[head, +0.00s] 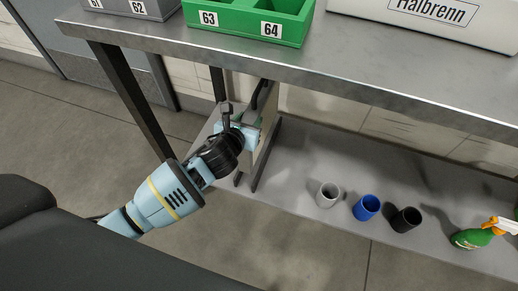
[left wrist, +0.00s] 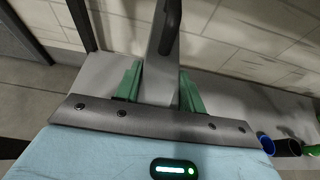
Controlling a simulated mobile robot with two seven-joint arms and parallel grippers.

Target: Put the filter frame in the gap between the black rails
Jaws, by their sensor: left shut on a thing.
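My left gripper (head: 248,126) reaches under the steel table and is shut on the filter frame (head: 267,132), a pale upright panel partly hidden behind the gripper. In the left wrist view, the green fingers (left wrist: 160,88) press on both sides of the grey frame (left wrist: 155,80). A black rail (head: 264,158) lies along the lower shelf beside the frame's lower edge, and a short piece of another rail (head: 237,179) shows to its left. Whether the frame's bottom touches the shelf or sits between the rails cannot be told. My right gripper is not in view.
The steel tabletop (head: 330,68) overhangs the lower shelf (head: 300,160), with a dark table leg (head: 130,98) left of my arm.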

